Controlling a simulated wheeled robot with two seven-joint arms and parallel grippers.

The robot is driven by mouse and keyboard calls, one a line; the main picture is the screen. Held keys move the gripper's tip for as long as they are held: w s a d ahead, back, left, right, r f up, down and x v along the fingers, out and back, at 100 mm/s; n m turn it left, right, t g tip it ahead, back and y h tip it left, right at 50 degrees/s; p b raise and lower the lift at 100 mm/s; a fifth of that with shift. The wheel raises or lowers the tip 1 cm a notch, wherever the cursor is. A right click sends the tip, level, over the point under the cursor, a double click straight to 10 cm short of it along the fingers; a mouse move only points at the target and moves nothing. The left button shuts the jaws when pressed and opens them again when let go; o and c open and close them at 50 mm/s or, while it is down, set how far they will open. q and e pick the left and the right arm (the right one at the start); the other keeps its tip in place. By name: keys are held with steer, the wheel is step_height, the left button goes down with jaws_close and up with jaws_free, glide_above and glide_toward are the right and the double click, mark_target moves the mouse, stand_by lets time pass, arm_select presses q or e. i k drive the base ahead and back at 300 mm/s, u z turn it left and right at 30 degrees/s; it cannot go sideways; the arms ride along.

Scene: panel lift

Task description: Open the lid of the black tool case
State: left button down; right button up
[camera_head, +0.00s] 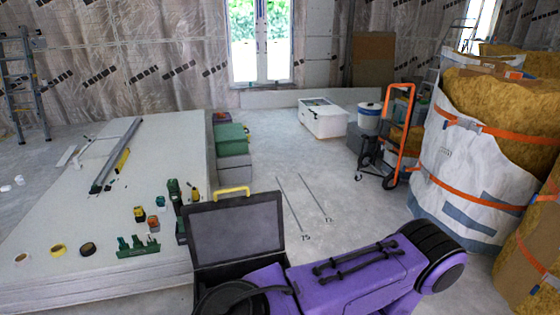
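The black tool case (238,235) stands on the floor at the lower middle, beside the stack of boards. Its lid is raised and stands nearly upright, with the dark inner face toward me. A yellow handle (232,190) sits on the lid's top edge. A strip of the case's dark lower body shows under the lid. My own purple and black arm links cover the front of the case and much of its inside. Neither gripper's fingers can be seen, so contact with the lid cannot be told.
A stack of pale boards (80,215) with tools and tape rolls lies left. Green and grey boxes (231,138) stand behind the case. An orange hand truck (402,125) and large insulation bags (470,150) are right. The middle floor behind the case is clear.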

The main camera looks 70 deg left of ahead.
mark_target(236, 229)
steer(key=z, duration=0.4)
steer(key=k, duration=1.4)
steer(key=u, duration=1.85)
steer(key=i, duration=0.25)
steer(key=z, duration=0.1)
